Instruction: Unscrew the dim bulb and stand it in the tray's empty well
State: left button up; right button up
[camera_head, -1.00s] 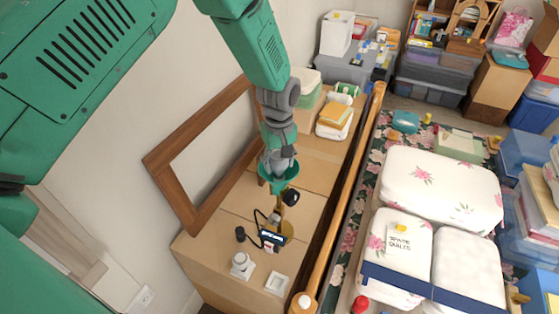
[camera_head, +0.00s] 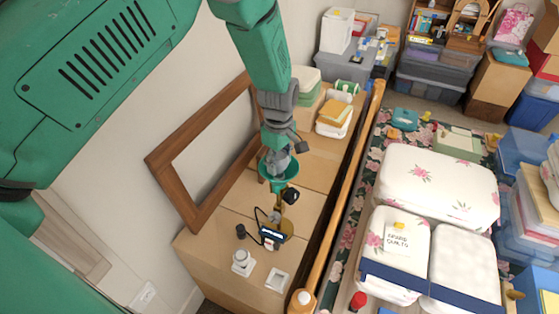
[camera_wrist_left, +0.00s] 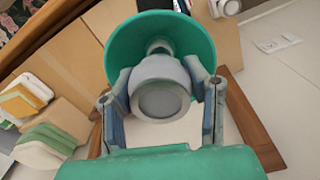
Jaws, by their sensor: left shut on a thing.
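The lamp's green shade (camera_head: 279,180) opens upward over the dresser, on a lamp with a brass-coloured round base (camera_head: 284,228). My left gripper (camera_head: 278,157) reaches down into the shade's mouth. In the left wrist view the bulb (camera_wrist_left: 160,92), grey-white and round-ended, sits between the two fingers inside the green shade (camera_wrist_left: 126,45), its neck toward the shade's bottom. The gripper is shut on it. The bulb's thread is hidden. A white square piece with an empty well (camera_head: 277,280) lies on the dresser front; a white rounded object (camera_head: 242,259) stands on a similar square beside it. My right gripper is out of view.
A small dark device with a lit screen (camera_head: 271,236) and a black cylinder (camera_head: 241,231) are near the lamp base. A wooden frame (camera_head: 190,200) leans on the wall at left.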

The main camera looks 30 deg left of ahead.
pick_arm(q)
jog(key=shift+w+r+n+p, duration=0.15)
jog(key=shift+n+p, duration=0.25)
jog(key=shift+n, duration=1.5)
jog(key=n+p, duration=0.1)
jog(key=n, duration=0.2)
jog(key=shift+n, duration=0.8)
